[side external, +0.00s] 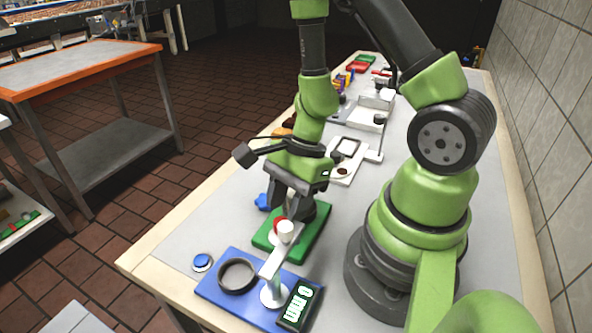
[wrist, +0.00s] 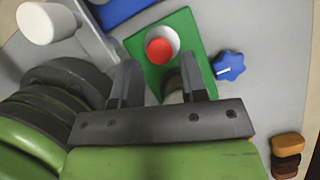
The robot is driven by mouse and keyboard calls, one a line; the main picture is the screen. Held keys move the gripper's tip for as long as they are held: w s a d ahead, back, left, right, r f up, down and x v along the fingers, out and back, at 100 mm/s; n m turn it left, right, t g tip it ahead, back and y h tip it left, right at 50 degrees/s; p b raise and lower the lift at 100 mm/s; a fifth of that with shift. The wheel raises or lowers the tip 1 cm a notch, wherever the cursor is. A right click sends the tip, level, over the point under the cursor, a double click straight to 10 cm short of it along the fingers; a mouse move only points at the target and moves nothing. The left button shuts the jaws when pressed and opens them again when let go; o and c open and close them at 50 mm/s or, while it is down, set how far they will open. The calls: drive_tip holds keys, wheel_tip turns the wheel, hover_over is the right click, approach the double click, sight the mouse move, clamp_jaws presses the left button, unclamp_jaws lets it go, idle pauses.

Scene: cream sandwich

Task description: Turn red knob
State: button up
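A round red knob (wrist: 159,50) sits in a white ring on a green plate (wrist: 182,28) in the wrist view. In the side view only a little of the red knob (side external: 278,225) shows, beside a white cylinder that partly covers it. My gripper (wrist: 160,78) is open, its two dark fingers pointing down over the green plate, one on each side of the space just below the knob in the wrist picture. A dark grey round part (wrist: 174,88) shows between the fingers, mostly hidden. In the side view my gripper (side external: 287,211) is low over the green plate (side external: 318,232).
A blue star-shaped knob (wrist: 229,66) lies right of the green plate in the wrist view. A blue board (side external: 218,287) with a black ring, white lever-like post (side external: 273,265) and display (side external: 299,304) stands in front. White fixtures (side external: 358,150) lie behind.

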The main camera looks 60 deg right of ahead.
drive_tip(key=v, duration=0.7)
idle(0.3)
idle(0.5)
drive_tip(key=s+a+r+n+t+h, duration=0.1)
drive_tip(key=s+a+r+n+t, duration=0.1)
drive_tip(key=r+n, duration=0.6)
drive_tip(key=s+a+r+n+t+h, duration=0.1)
drive_tip(key=r+n+t, duration=0.3)
drive_tip(key=r+n, duration=0.5)
drive_tip(key=shift+s+a+r, duration=0.2)
drive_tip(key=shift+s+a, duration=0.4)
drive_tip(key=shift+s, duration=0.2)
drive_tip(key=shift+o, duration=0.2)
